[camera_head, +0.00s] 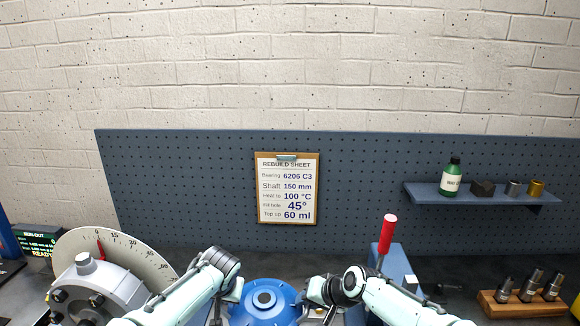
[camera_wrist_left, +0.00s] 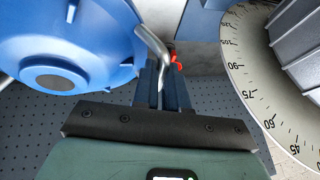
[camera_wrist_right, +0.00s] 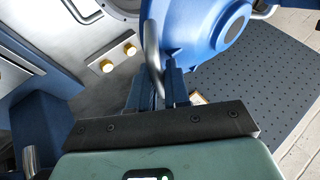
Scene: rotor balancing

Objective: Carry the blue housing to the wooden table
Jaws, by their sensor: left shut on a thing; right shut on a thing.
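The blue housing (camera_head: 264,297) is at the bottom middle of the head view, between my two grippers. It is round, with a dark hub in the middle. My left gripper (camera_head: 232,290) is at its left side and my right gripper (camera_head: 322,291) at its right side. In the left wrist view the jaws (camera_wrist_left: 163,88) are shut on a bent metal handle of the housing (camera_wrist_left: 70,45). In the right wrist view the jaws (camera_wrist_right: 158,88) are shut on a similar handle beside the housing (camera_wrist_right: 205,30). The underside of the housing is hidden. No wooden table shows.
A round angle dial (camera_head: 130,255) with a grey machine stands at the left. A blue block with a red-handled lever (camera_head: 388,235) stands right of the housing. A wooden holder with metal parts (camera_head: 525,303) is at far right. A pegboard (camera_head: 200,190) with a rebuild sheet (camera_head: 287,190) stands behind.

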